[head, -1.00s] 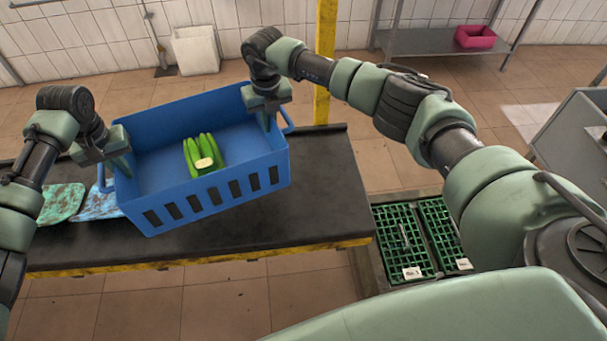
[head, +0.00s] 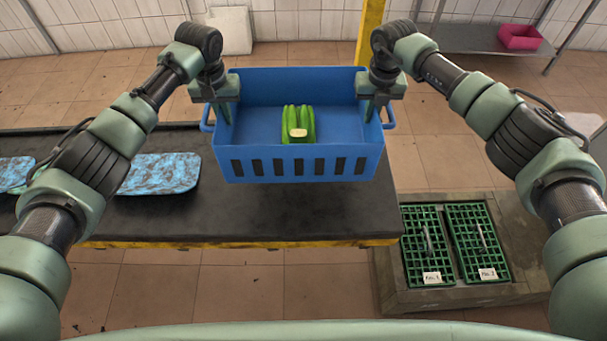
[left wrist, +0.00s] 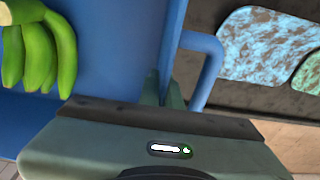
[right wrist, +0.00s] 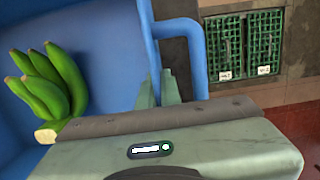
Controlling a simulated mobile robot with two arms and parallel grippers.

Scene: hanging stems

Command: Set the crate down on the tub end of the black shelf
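The blue crate (head: 305,166) hangs level between my grippers, over the right part of the black shelf (head: 260,215). A bunch of green bananas (head: 298,122) lies in it. My left gripper (head: 226,108) is shut on the crate's left side wall, inside the handle loop; the wall and loop also show in the left wrist view (left wrist: 205,70). My right gripper (head: 370,108) is shut on the right side wall; that handle loop shows in the right wrist view (right wrist: 185,40). The crate hides the shelf behind it, and I cannot tell the gap beneath.
Blue mottled pads (head: 160,173) lie on the shelf left of the crate. Green floor grates (head: 428,245) lie right of the shelf's end. A yellow post (head: 369,30) stands behind. A pink tub (head: 519,37) sits on a metal rack at the back right.

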